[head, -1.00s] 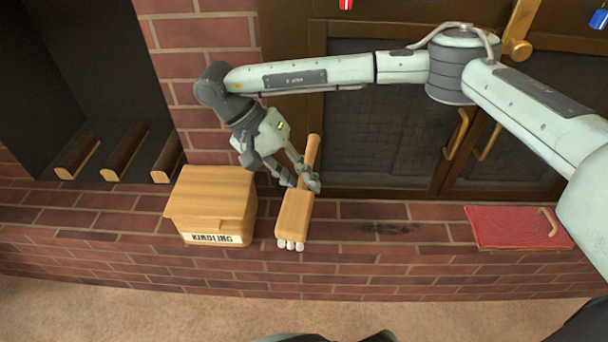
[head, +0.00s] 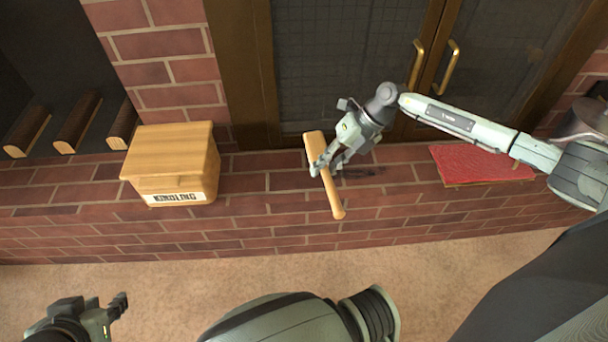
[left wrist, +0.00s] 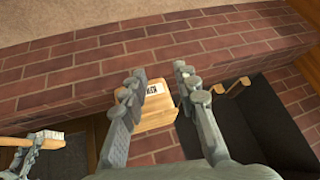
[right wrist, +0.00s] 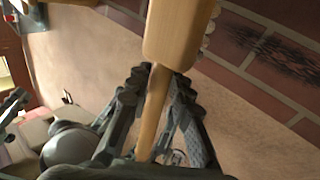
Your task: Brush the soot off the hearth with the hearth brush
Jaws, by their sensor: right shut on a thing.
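The wooden hearth brush (head: 315,145) is in my right gripper (head: 323,168), which is shut on its handle. The brush is over the brick hearth (head: 275,208), its head toward the doors and its handle end toward the front. The dark soot smudge (head: 368,172) is on the bricks just right of the brush, partly hidden by my gripper. It also shows in the right wrist view (right wrist: 275,55), beside the brush head (right wrist: 178,32). White bristles (left wrist: 50,134) show in the left wrist view. I cannot tell whether they touch brick. My left gripper (head: 120,303) is empty and open, low over the carpet.
The wooden kindling box (head: 170,160) stands on the hearth left of the brush. A red flat panel (head: 480,163) lies to the right. Glazed doors with brass handles (head: 452,68) stand behind. Several logs (head: 78,122) sit at the far left. Hearth in front of the brush is clear.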

